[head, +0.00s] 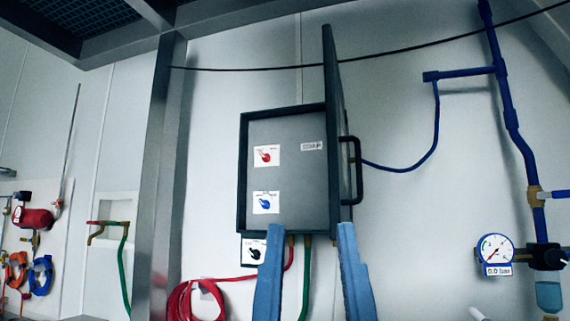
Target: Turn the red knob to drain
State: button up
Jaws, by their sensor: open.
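The red knob (265,155) sits on a white label plate on the upper left of the grey panel inside a wall cabinet (243,170). Its pointer seems tilted, but it is too small to read its setting. The cabinet door stands open, seen nearly edge-on at the right, with a dark handle (356,170). My gripper (310,227) shows as two blue fingers rising from the bottom edge. They are wide apart with nothing held between them. The fingertips appear below the red knob in the picture, near the cabinet's lower edge; I cannot tell their distance from it.
A blue knob (266,203) is below the red one, and a black knob (255,252) is under the cabinet. A red hose (190,300) hangs lower left. A blue pipe (508,100) and a gauge (494,250) are at the right. A metal post (160,170) stands left.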

aim_at(266, 158)
jog(key=k+j, duration=0.2)
jog(key=k, duration=0.15)
jog(key=k+j, duration=0.15)
jog(key=k, duration=0.15)
jog(key=i+j+z, duration=0.2)
jog(key=i+j, duration=1.4)
jog(key=j, duration=0.15)
